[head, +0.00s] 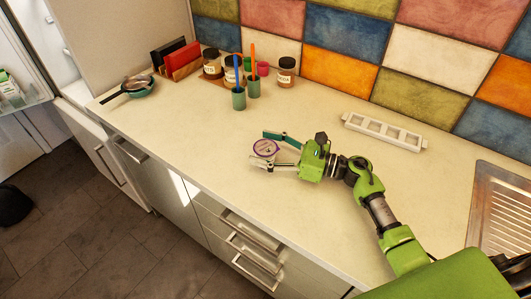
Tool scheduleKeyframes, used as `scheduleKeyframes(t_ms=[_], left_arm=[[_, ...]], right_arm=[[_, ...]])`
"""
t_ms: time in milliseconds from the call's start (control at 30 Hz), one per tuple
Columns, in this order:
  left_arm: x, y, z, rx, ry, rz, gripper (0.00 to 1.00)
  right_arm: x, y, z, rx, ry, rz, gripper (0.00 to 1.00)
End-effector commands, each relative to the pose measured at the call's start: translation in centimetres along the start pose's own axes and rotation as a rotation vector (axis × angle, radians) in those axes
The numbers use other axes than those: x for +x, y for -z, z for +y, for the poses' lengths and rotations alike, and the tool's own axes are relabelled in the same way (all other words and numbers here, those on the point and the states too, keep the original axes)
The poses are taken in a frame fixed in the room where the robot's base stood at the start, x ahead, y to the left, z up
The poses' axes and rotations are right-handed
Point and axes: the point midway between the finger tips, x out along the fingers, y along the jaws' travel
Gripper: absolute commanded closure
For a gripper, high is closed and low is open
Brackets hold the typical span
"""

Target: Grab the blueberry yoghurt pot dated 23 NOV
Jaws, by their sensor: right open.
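A small pot with a purple-rimmed, pale lid (265,148) stands on the pale counter. Its lid print is too small to read, so I cannot tell flavour or date. My right gripper (270,150) is open, with one finger behind the pot and one in front of it. The pot sits between the fingertips; I cannot tell whether either finger touches it. My left gripper is not in view.
A white rack with square openings (384,131) lies by the tiled wall. Green cups with utensils (239,98), jars (286,72) and a small pan (137,87) stand at the back left. A metal drainer (502,210) is at right. The counter's front edge runs left of the pot.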

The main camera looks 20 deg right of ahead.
Motion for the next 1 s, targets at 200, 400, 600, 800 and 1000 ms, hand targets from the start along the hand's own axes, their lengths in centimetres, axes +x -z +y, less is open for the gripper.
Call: scheduleKeyframes(t_ms=[200,400,600,800,1000], left_arm=[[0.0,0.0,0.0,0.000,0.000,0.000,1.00],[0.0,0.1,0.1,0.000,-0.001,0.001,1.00],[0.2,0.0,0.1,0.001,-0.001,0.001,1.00],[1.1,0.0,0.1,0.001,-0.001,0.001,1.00],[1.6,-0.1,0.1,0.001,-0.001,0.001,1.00]], right_arm=[[0.0,0.0,0.0,0.000,0.000,0.000,0.80],[0.0,-0.1,0.0,0.000,0.000,-0.001,0.84],[-0.1,-0.3,0.0,-0.001,0.000,-0.001,0.84],[-0.1,-1.7,0.0,-0.006,-0.001,-0.001,0.84],[-0.6,-5.3,2.1,-0.006,-0.005,0.001,0.84]])
